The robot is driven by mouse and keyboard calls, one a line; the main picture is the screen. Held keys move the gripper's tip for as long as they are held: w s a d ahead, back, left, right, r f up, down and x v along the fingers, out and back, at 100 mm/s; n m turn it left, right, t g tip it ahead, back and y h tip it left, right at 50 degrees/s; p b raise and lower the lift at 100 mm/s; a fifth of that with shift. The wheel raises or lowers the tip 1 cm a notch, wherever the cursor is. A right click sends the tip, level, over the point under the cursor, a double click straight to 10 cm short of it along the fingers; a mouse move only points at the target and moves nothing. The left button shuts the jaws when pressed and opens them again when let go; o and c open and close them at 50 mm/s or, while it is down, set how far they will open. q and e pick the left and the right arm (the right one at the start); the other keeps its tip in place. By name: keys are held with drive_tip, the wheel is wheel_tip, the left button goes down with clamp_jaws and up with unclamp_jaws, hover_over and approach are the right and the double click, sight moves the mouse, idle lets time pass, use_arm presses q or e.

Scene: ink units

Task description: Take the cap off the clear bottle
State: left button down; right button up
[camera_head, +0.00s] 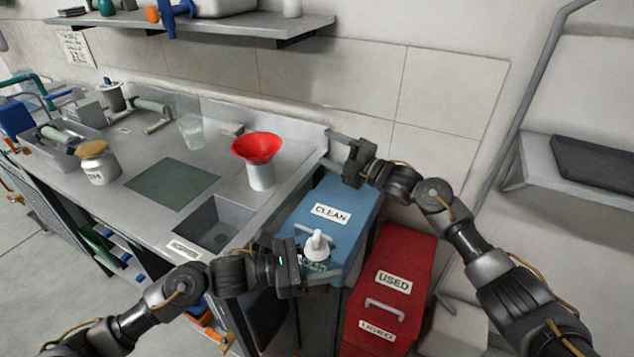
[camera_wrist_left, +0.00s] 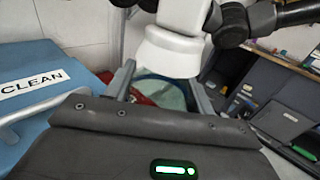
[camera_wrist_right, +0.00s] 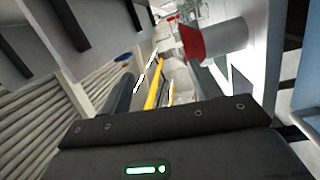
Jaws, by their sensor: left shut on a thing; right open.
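The clear bottle (camera_head: 314,267) has a white cap (camera_head: 317,243) on its top and stands roughly upright in front of the blue bin. My left gripper (camera_head: 308,268) is shut on the bottle's body below the cap. In the left wrist view the white cap (camera_wrist_left: 172,52) shows large above the see-through body (camera_wrist_left: 160,92), between the fingers (camera_wrist_left: 160,88). My right gripper (camera_head: 350,162) is open and empty beyond the far end of the blue bin, well apart from the bottle. Its spread fingers show in the right wrist view (camera_wrist_right: 155,95).
A blue bin (camera_head: 345,190) marked CLEAN and a red bin (camera_head: 408,250) marked USED stand right of the counter (camera_head: 130,160). A red funnel (camera_head: 258,147) sits on a white container (camera_head: 261,177). A jar (camera_head: 100,170), green mat (camera_head: 172,184) and small sink (camera_head: 215,218) are further left.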

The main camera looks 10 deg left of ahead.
drive_tip(key=s+a+r+n+g+h, duration=0.2)
drive_tip(key=s+a+r+n+g, duration=0.4)
drive_tip(key=s+n, duration=0.25)
drive_tip(key=s+a+r+n+g+h, duration=0.2)
drive_tip(key=s+a+r+n+g, duration=0.3)
drive_tip(key=s+a+n, duration=0.4)
use_arm(q)
drive_tip(key=shift+r, duration=0.1)
use_arm(e)
drive_tip(key=n+t+h, duration=0.3)
drive_tip(key=n+h, duration=0.4)
drive_tip(key=h, duration=0.6)
approach(317, 234)
wheel_tip(317, 234, down, 10)
drive_tip(key=shift+w+a+f, duration=0.1)
drive_tip(key=shift+w, duration=0.05)
drive_tip(key=c, duration=1.2)
